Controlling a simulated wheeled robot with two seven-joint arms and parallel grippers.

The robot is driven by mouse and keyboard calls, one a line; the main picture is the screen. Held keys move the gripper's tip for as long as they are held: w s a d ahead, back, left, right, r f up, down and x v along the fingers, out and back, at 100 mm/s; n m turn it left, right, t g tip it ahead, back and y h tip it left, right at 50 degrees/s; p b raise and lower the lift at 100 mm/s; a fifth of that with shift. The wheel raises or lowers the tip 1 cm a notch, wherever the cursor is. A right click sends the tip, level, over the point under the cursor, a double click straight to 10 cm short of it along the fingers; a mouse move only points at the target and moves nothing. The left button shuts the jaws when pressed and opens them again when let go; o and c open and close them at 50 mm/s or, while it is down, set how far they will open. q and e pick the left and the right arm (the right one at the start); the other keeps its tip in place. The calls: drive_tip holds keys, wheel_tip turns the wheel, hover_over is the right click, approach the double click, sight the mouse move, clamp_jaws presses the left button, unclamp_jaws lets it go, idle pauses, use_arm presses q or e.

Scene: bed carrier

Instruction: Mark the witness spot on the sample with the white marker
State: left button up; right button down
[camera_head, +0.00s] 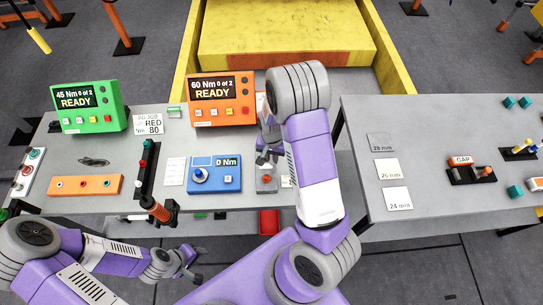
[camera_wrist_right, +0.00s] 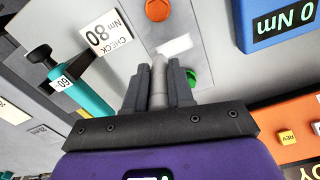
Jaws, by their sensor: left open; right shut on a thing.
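My right gripper (camera_head: 268,148) reaches down over the left table; its jaws also show in the wrist view (camera_wrist_right: 159,88). They are shut on a pale grey-white cylinder, which looks like the white marker (camera_wrist_right: 158,76). The sample appears to be the grey block (camera_head: 266,186) with an orange round head; the head also shows in the wrist view (camera_wrist_right: 157,10). A blurred white patch (camera_wrist_right: 176,46) lies on a grey surface just beyond the marker's end; I cannot tell whether they touch. My left gripper (camera_head: 188,263) is open and empty, low in front of the table.
A blue 0 Nm box (camera_head: 214,174) stands left of the sample. Behind are an orange READY box (camera_head: 221,99) and a green one (camera_head: 88,106). A CHECK 80 Nm card (camera_wrist_right: 109,40) and teal tool (camera_wrist_right: 88,98) lie beside the sample. A gap separates the right table (camera_head: 430,190).

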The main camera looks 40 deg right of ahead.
wheel_tip(320, 180, up, 6)
drive_tip(key=p, duration=0.4)
drive_tip(key=shift+p, duration=0.3)
